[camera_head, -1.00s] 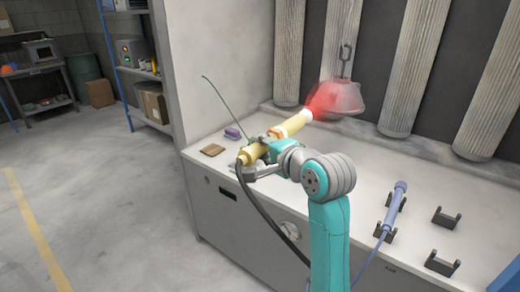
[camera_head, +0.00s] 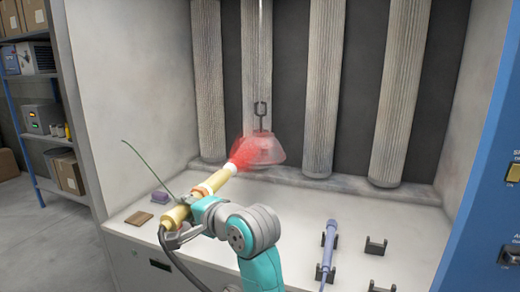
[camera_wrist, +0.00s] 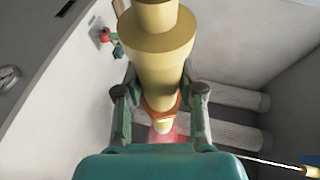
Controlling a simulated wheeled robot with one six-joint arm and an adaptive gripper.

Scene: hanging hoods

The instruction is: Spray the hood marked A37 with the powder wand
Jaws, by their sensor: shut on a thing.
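My gripper (camera_head: 192,207) is shut on the yellow powder wand (camera_head: 211,184), with a finger on each side of it in the wrist view (camera_wrist: 160,100). The wand's pale tip points up and right, and a red cloud of powder (camera_head: 243,152) lies between the tip and the hood. The hood (camera_head: 265,151) is a grey, translucent-looking dome on a dark hook and hangs in front of a ribbed filter column. Part of it is tinted red by the cloud. No A37 marking is readable on it.
A blue-grey wand (camera_head: 329,245) lies in a dark cradle at the right of the bench (camera_head: 300,215). Empty cradles (camera_head: 376,246) stand beside it. A purple block (camera_head: 161,198) and a brown pad (camera_head: 138,218) lie at the left. A blue panel (camera_head: 485,200) bounds the right.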

